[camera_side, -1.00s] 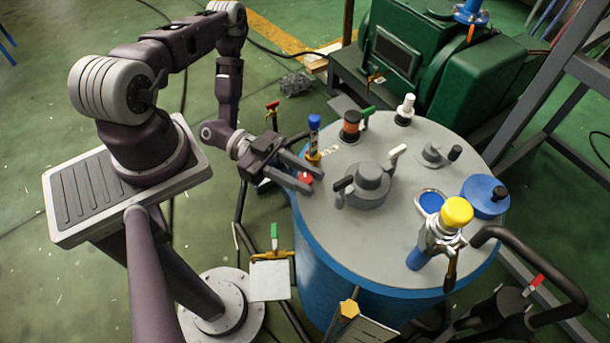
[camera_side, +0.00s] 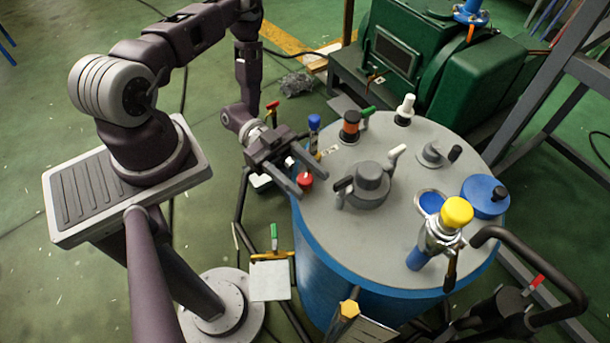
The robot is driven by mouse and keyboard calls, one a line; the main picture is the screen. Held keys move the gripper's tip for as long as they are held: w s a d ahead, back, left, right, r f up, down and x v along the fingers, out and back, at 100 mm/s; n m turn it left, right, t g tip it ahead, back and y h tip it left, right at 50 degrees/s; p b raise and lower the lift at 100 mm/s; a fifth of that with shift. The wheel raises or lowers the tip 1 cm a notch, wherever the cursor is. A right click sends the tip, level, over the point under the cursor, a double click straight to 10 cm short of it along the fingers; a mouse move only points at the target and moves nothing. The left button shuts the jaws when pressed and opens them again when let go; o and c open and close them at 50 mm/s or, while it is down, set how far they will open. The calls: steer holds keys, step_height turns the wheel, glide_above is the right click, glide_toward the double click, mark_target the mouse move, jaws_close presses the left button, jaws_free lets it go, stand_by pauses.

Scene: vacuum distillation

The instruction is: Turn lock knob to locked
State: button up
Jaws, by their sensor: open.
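A small red knob (camera_side: 305,181) sits near the left edge of the grey lid of a blue vessel; it may be the lock knob, but no marking is readable. My gripper (camera_side: 310,181) is open, its two dark fingers reaching in from the left over the lid's edge. In the picture the red knob shows between the fingertips; I cannot tell whether they touch it or how high they are above it. The knob's setting cannot be read. A small white part (camera_side: 289,162) shows between the fingers, nearer the palm.
Close behind the gripper stand a blue-capped fitting (camera_side: 314,124) and an orange-and-black fitting (camera_side: 351,122). A grey central cap with handles (camera_side: 369,182) lies to the right. A yellow-topped valve (camera_side: 456,212) stands at the lid's front right. Green machinery (camera_side: 395,50) is behind the vessel.

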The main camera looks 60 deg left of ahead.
steer(key=s+a, duration=0.1)
steer(key=a, duration=0.6)
steer(key=shift+s, duration=0.15)
